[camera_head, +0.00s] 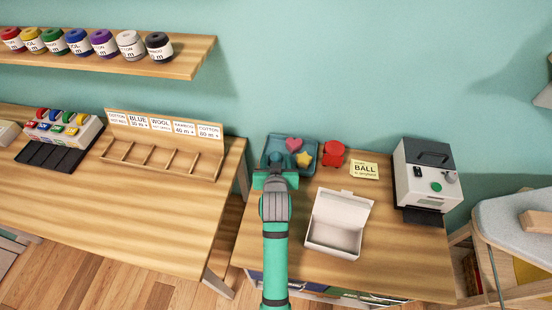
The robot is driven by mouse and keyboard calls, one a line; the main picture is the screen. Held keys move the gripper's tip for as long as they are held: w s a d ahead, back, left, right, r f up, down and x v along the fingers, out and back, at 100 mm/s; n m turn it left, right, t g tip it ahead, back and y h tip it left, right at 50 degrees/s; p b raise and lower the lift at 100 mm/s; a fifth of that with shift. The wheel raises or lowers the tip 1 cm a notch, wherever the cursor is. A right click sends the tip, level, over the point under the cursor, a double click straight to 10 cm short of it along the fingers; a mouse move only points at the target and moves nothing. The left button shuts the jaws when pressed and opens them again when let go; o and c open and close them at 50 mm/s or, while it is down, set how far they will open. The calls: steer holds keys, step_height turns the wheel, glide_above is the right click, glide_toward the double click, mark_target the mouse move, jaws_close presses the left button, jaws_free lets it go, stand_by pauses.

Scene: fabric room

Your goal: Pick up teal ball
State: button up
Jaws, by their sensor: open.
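A pink heart (293,144) and a yellow star (304,158) lie in the tray. A ball may be hidden behind my gripper. My gripper is open; its fingertips are hard to see from behind.
Beside the tray are a red object (333,154) and a yellow note (364,169) reading "BALL". An open white box (337,221) stands in front, a grey-white machine (427,173) at right. A wooden rack (160,158) is on the left table.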

mark_target(276, 159)
steer(key=shift+x, duration=1.8)
steer(key=shift+f, duration=0.1)
steer(key=c, duration=0.8)
steer(key=shift+o, duration=0.2)
steer(key=shift+d, duration=0.1)
